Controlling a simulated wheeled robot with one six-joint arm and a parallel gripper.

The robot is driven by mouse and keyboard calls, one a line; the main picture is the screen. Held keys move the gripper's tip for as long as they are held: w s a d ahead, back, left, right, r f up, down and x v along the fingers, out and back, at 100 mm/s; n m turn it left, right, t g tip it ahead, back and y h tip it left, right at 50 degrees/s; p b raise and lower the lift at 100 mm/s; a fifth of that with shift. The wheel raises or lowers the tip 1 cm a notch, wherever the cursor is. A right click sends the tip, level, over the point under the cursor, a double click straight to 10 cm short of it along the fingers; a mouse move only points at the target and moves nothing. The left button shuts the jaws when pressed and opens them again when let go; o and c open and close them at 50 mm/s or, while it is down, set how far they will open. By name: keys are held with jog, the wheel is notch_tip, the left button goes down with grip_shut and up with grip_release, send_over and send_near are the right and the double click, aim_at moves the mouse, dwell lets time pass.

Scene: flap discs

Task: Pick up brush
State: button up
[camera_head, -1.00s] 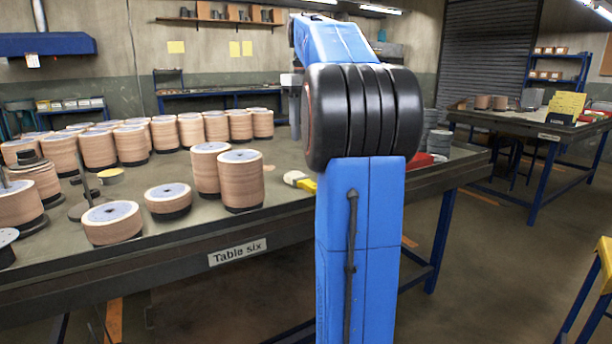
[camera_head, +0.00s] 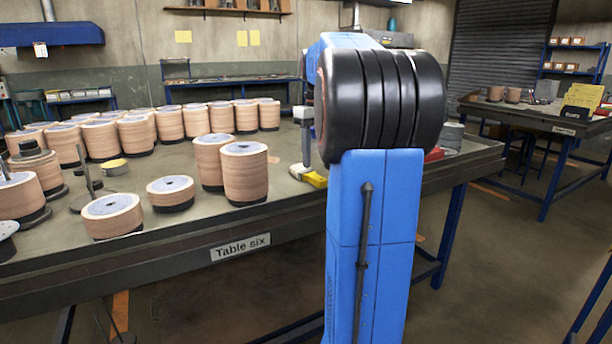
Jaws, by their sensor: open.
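The brush lies on the table marked "Table six" (camera_head: 230,216), just left of my blue arm. Its yellow handle (camera_head: 315,180) shows, with a pale end toward the left; its right part is hidden behind my arm. My gripper (camera_head: 306,163) points down at the brush, with its grey fingers overlapping the brush's far side in this view. The gripper is open. The gap between the fingers is hard to see from this side, and I cannot tell whether they touch the brush.
Two tall stacks of discs (camera_head: 245,173) stand left of the brush, with a shorter stack (camera_head: 170,192) beside them. Many more stacks fill the table's back left. A red object (camera_head: 434,154) and grey stacks (camera_head: 451,136) sit right of my arm.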

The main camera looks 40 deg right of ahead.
aim_at(315, 176)
jog(key=shift+a+f, duration=0.15)
jog(key=shift+f, duration=2.7)
jog(key=c, duration=1.1)
